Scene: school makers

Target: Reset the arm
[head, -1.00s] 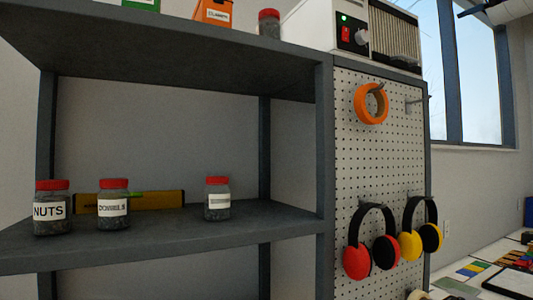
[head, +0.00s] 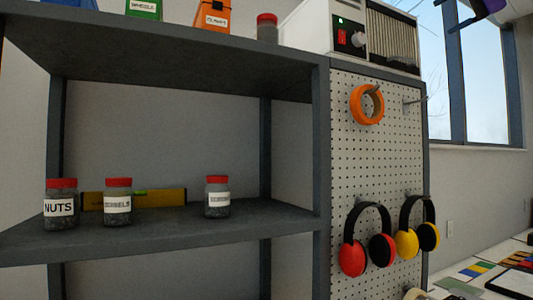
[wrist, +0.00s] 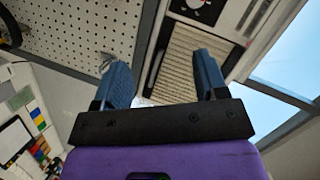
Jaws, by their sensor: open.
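My gripper (wrist: 162,78) shows in the wrist view with its two blue fingers spread wide apart and nothing between them. Beyond the fingers, the wrist view shows the white machine with a ribbed front panel (wrist: 188,60), apart from the fingers. In the head view only a purple and white part of my arm shows at the top right corner, in front of the window. The fingertips are outside the head view.
A grey shelf (head: 160,232) holds several red-lidded jars and a yellow level (head: 160,197). The white machine (head: 350,35) stands on top. Orange tape (head: 357,108) and two pairs of earmuffs hang on the pegboard (head: 365,165). A cluttered white table (head: 510,250) is at the right.

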